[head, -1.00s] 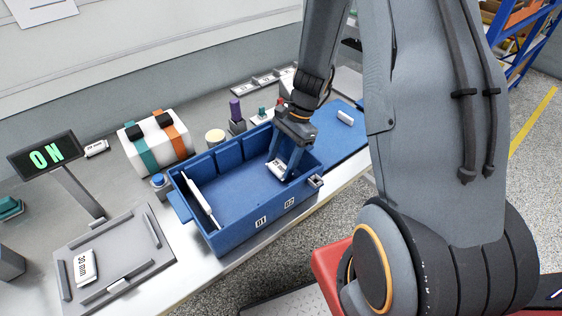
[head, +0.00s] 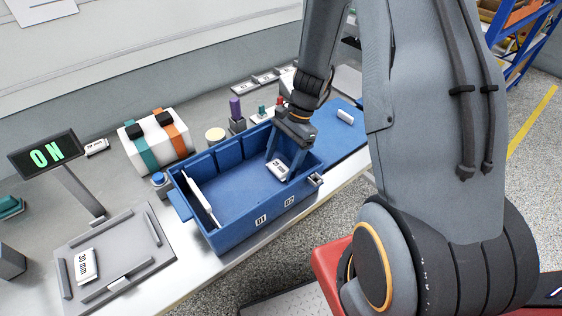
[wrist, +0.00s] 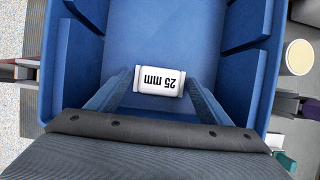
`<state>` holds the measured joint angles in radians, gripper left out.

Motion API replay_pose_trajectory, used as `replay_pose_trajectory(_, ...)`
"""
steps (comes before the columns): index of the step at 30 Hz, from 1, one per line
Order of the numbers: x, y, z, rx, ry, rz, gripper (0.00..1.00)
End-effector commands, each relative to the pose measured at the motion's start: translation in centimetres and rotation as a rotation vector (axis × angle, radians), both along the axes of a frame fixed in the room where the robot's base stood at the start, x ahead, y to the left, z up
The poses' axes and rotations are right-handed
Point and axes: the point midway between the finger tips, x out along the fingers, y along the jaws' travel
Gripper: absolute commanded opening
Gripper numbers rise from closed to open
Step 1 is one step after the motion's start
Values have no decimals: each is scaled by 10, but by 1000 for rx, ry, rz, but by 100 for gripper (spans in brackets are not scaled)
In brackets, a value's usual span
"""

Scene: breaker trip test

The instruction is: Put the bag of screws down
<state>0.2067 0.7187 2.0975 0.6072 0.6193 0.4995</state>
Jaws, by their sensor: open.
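A small white bag of screws (head: 278,171) marked "25 mm" lies in the right end of the blue bin (head: 235,205). In the wrist view the bag (wrist: 159,81) sits between the two fingers, with its label upside down. My gripper (head: 279,163) reaches down into the bin over the bag. Its blue fingers, also in the wrist view (wrist: 159,88), are open, with a gap on each side of the bag. The bag appears to rest on the bin floor.
A second white bag marked "30 mm" (head: 84,267) lies on a grey tray (head: 130,255) at the left. A white case with straps (head: 155,142) stands behind the bin. A blue mat (head: 345,137) lies to the right.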

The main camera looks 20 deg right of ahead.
Motion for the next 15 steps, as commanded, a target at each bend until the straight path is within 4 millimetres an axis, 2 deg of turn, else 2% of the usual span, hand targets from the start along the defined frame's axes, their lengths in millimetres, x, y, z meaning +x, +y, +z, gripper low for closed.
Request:
replay_pose_trajectory(5, 5, -9, 20, -1, -6, -1, 73)
replay_pose_trajectory(15, 12, -33, 81, -1, -6, -1, 73)
